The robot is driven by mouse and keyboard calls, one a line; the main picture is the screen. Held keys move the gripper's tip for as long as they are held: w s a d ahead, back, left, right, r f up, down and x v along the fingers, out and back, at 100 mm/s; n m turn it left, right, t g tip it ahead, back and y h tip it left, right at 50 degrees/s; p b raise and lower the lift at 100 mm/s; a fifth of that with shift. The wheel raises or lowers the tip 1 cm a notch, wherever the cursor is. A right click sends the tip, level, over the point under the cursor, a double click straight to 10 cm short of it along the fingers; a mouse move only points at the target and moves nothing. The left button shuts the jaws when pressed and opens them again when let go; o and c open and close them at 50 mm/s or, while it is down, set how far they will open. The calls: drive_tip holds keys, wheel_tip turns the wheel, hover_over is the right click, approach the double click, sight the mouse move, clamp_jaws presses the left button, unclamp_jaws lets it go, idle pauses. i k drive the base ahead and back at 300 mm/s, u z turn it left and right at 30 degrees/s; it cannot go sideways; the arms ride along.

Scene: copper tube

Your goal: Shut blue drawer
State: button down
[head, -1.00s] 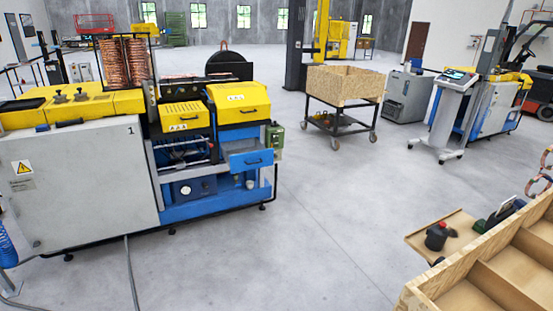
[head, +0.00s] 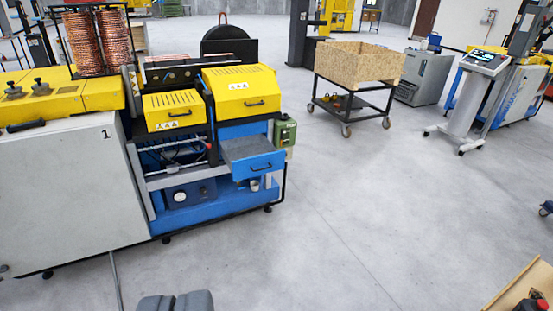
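The blue drawer (head: 258,166) is on the right end of the blue and yellow machine, below a yellow cover. Two dark grey pads that look like the tips of my gripper (head: 176,302) show at the bottom edge, left of centre. They are well short of the drawer and touch nothing that I can see. Most of the gripper is cut off by the frame, so its opening is unclear.
The machine's grey cabinet (head: 65,200) fills the left side. A green box (head: 285,132) sits just right of the drawer. A wooden crate on a wheeled cart (head: 358,64) and a console on a stand (head: 470,95) stand farther back. The floor (head: 340,220) before the drawer is clear.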

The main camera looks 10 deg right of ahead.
sight(251, 154)
drive_tip(key=u, duration=0.05)
drive_tip(key=i, duration=2)
drive_tip(key=z, duration=2.4)
drive_tip(key=i, duration=0.75)
drive_tip(key=u, duration=2.3)
